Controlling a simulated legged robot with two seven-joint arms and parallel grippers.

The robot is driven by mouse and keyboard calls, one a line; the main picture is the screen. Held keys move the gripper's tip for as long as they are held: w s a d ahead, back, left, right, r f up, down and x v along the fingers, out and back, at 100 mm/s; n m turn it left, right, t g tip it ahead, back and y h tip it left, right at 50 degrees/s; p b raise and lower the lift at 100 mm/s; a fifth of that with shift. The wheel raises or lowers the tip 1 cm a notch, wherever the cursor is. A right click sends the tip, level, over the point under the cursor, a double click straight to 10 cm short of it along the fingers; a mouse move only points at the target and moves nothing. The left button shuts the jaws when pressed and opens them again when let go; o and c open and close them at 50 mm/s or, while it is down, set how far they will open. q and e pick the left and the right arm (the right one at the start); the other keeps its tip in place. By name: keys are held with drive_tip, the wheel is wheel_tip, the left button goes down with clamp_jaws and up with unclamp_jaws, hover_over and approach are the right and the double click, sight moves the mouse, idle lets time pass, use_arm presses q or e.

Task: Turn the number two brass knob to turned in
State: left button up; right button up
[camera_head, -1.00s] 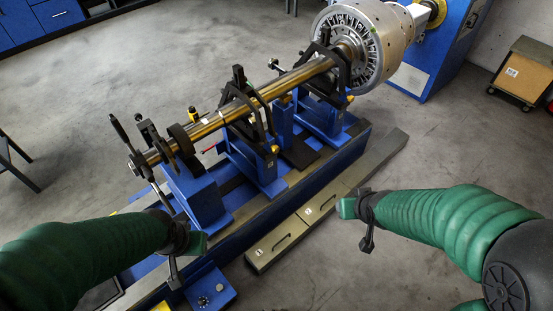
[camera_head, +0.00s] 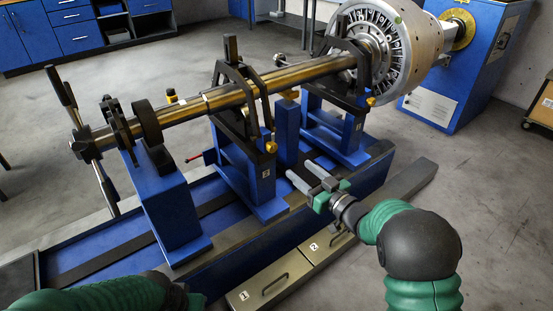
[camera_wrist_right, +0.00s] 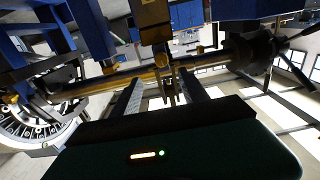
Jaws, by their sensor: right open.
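A brass knob (camera_head: 271,147) sits on the side of the middle blue stand, below the black clamp frame. Another brass knob (camera_head: 370,101) is on the right blue stand near the rotor disc. My right gripper (camera_head: 304,177) is open and empty, to the right of and lower in the picture than the middle stand's knob, apart from both knobs. Its dark fingers (camera_wrist_right: 162,92) show in the right wrist view. My left gripper (camera_head: 196,301) is mostly cut off at the bottom edge.
A long steel shaft (camera_head: 190,107) runs through the stands to the large slotted rotor (camera_head: 380,50). A blue cabinet (camera_head: 470,70) stands behind right.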

sight(274, 150)
drive_tip(key=b+x, duration=0.1)
drive_tip(key=x, duration=0.3)
drive_tip(key=b+x, duration=0.2)
drive_tip(key=x, duration=0.2)
drive_tip(key=b+x, duration=0.1)
drive_tip(key=x, duration=0.3)
drive_tip(key=shift+a+f+b, duration=0.15)
drive_tip(key=shift+f+b, duration=0.1)
drive_tip(key=shift+b, duration=0.15)
drive_tip(key=shift+w+a+r, duration=0.15)
drive_tip(key=shift+w+a, duration=0.05)
drive_tip(key=shift+w, duration=0.1)
clamp_jaws()
